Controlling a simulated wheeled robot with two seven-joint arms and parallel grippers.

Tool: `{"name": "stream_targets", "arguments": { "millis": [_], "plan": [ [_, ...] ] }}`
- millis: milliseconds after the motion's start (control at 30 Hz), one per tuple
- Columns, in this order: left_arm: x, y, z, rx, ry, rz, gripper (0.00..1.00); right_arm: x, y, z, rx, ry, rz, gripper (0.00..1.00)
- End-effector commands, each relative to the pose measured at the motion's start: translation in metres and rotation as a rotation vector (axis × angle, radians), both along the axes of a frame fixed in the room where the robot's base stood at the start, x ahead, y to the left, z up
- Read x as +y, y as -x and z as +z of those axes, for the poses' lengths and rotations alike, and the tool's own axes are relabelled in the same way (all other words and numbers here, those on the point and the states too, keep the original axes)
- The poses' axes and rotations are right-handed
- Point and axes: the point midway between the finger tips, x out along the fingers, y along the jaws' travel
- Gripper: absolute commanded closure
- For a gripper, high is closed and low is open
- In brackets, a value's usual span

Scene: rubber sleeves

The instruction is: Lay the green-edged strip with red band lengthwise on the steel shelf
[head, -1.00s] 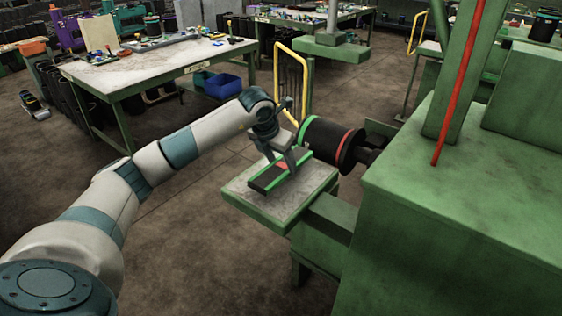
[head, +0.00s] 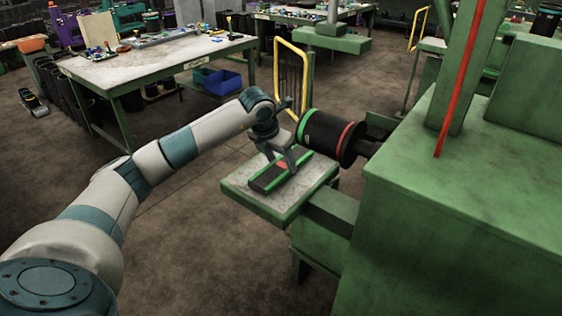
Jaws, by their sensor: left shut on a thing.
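The strip (head: 268,180) is dark with green long edges and a red band (head: 282,164) across it. It lies flat or nearly flat over the steel shelf (head: 253,196), with its length running from lower left to upper right; I cannot tell whether it touches the shelf. My left gripper (head: 284,161) is over the strip's middle, by the red band, and is shut on it. The fingertips are partly hidden by the wrist. My right gripper is not in view.
A black drum (head: 327,138) with a green and a red ring sits just behind the shelf. The green machine (head: 440,210) fills the right side. A yellow guard rail (head: 291,75) stands behind. A workbench (head: 150,66) is at the back left, with open floor before it.

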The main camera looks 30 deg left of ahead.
Motion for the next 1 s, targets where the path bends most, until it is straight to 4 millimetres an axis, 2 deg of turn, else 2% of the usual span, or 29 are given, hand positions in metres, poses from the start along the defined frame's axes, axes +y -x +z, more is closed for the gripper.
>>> {"name": "stream_targets", "arguments": {
  "millis": [133,167,200,233,667,867,1000],
  "plan": [
    [0.0,0.0,0.0,0.0,0.0,0.0,0.69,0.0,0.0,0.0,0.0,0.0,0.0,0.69],
    [0.0,0.0,0.0,0.0,0.0,0.0,0.39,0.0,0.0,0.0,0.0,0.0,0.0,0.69],
    [0.0,0.0,0.0,0.0,0.0,0.0,0.29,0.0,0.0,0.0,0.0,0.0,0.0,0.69],
    [0.0,0.0,0.0,0.0,0.0,0.0,0.24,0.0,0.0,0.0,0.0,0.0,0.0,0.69],
    [0.0,0.001,0.003,-0.001,0.0,0.0,0.24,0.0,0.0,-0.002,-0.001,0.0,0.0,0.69],
    [0.001,0.007,0.019,-0.004,0.0,0.001,0.24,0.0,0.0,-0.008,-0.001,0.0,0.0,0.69],
    [0.002,0.016,0.039,-0.005,-0.001,-0.001,0.24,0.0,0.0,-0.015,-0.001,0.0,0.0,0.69]
  ]
}}
